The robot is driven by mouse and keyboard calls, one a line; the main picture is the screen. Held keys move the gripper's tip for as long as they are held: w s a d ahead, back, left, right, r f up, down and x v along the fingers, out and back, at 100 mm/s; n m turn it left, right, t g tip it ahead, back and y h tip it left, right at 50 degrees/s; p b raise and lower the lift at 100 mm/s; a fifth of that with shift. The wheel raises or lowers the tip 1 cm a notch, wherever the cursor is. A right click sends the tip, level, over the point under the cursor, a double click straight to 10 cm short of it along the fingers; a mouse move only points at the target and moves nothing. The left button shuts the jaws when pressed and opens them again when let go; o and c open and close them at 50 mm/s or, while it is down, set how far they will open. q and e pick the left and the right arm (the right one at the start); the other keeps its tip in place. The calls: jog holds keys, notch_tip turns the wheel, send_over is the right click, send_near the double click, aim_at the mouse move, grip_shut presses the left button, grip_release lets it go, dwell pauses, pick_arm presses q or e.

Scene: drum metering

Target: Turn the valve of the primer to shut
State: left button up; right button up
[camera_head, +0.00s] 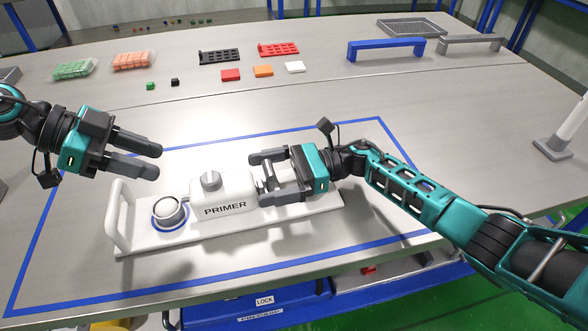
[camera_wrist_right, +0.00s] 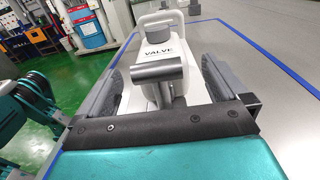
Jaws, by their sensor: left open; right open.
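The primer (camera_head: 224,197) is a white box lettered PRIMER, with a grey knob (camera_head: 210,180) on top, on a white base plate (camera_head: 290,222). Its valve handle, a grey metal bar on a stem, shows in the right wrist view (camera_wrist_right: 155,74) below the word VALVE; the bar looks roughly crosswise there. In the head view the handle is partly hidden by my right gripper (camera_head: 257,179). That gripper is open, its fingers on either side of the handle; I cannot tell whether they touch it. My left gripper (camera_head: 157,163) is open and empty, above and left of the primer.
A metal cup (camera_head: 168,210) stands in a blue ring left of the primer, beside the plate's upright white handle (camera_head: 122,215). Blue tape (camera_head: 290,130) frames the area. Coloured blocks, racks, trays and blue (camera_head: 385,47) and grey bridges lie farther back. The middle table is clear.

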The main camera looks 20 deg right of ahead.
aim_at(210, 176)
jog(key=shift+a, duration=1.2)
jog(key=shift+c, duration=0.3)
